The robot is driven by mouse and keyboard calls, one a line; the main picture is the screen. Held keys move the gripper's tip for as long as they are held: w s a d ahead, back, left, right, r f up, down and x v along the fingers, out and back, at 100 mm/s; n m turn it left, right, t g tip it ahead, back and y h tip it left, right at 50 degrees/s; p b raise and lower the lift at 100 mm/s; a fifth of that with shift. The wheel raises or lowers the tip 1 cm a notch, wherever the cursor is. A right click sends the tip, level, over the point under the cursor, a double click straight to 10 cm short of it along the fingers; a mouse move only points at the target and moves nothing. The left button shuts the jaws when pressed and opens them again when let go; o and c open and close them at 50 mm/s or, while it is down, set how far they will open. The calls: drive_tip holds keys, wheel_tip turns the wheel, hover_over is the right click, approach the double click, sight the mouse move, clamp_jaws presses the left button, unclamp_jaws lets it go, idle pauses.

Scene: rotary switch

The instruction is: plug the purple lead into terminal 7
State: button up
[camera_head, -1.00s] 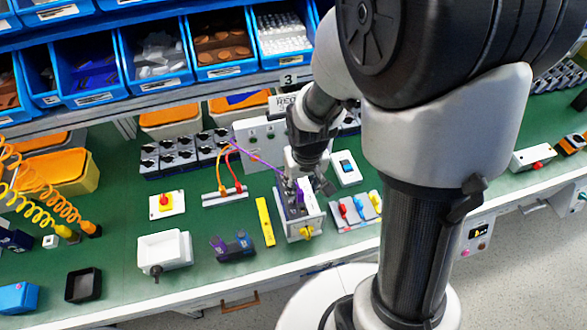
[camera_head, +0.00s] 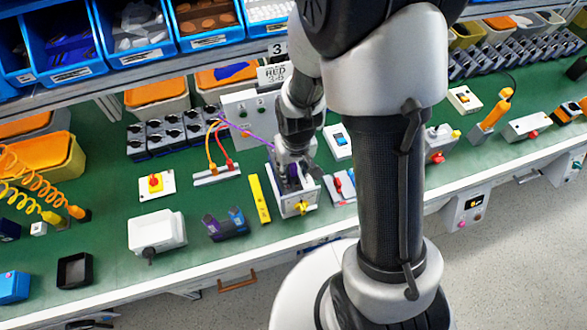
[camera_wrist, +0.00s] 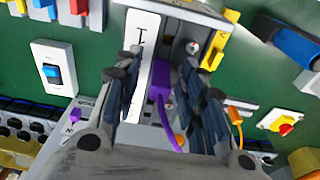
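The purple lead (camera_head: 255,136) runs from the upright grey panel to the grey box with a yellow switch knob (camera_head: 301,207). In the wrist view its purple plug (camera_wrist: 160,100) points into the dark terminal area of that box (camera_wrist: 215,12). My gripper (camera_wrist: 161,62) straddles the plug, with one finger on each side and visible gaps, so it looks open. In the head view my gripper (camera_head: 291,172) is down at the box top. Terminal 7 cannot be picked out; the numbers are unreadable, and whether the plug is fully seated is hidden.
Orange and red leads (camera_head: 220,160) rise from a strip left of the box. A yellow bar (camera_head: 259,199) lies close on its left. A blue rocker switch (camera_wrist: 54,72) and coloured levers (camera_wrist: 62,8) sit on its other side. The grey panel (camera_head: 246,108) stands behind.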

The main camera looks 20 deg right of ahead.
drive_tip(key=c, duration=0.8)
drive_tip(key=shift+r, duration=0.1)
wheel_tip(320, 180, up, 19)
drive_tip(key=p, duration=0.6)
drive_tip(key=w+f+b, duration=0.1)
drive_tip(key=w+f, duration=0.5)
drive_tip(key=f, duration=0.4)
drive_tip(key=shift+f, duration=0.3)
